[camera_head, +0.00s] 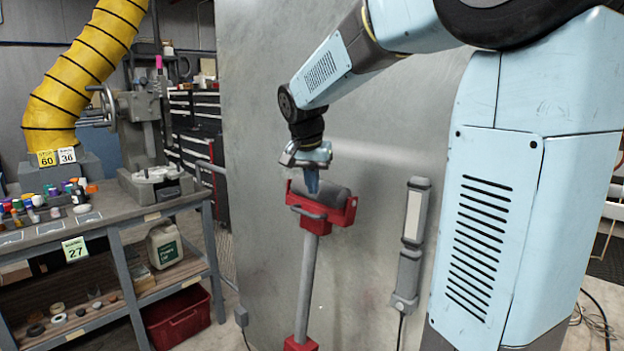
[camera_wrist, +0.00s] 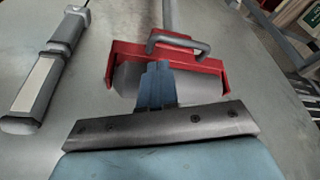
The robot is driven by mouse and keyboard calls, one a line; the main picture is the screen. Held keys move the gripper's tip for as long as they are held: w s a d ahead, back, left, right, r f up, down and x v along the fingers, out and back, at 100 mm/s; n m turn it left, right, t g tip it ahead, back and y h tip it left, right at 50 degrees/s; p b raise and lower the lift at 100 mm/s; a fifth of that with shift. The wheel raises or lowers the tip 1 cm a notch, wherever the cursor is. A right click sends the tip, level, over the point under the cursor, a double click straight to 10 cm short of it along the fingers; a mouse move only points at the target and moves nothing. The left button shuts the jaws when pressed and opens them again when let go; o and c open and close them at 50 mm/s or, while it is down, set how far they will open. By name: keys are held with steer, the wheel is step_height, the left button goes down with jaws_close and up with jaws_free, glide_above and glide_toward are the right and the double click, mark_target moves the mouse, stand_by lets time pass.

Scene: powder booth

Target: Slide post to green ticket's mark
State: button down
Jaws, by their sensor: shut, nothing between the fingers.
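A grey post (camera_head: 308,285) stands upright against a metal panel, with a red bracket (camera_head: 346,218) at its top holding a dark grey padded block. The bracket and its grey loop handle (camera_wrist: 185,42) also show in the wrist view. The green-edged ticket (camera_head: 75,249) reads 27 and hangs on the front of the workbench at left. No scale or numbered marks are legible on the post. My gripper (camera_head: 312,190) is shut and empty, pointing down at the padded block beside the bracket. In the wrist view its blue fingers (camera_wrist: 156,80) overlap the block; I cannot tell whether they touch.
A yellow ticket (camera_head: 47,158) reading 60 and a white ticket (camera_head: 67,155) reading 36 sit below the yellow hose (camera_head: 80,75). A grey lamp-like fixture (camera_head: 411,240) is on the panel right of the post. The panel (camera_head: 250,150) between is bare.

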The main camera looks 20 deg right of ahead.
steer(key=shift+x, duration=3.15)
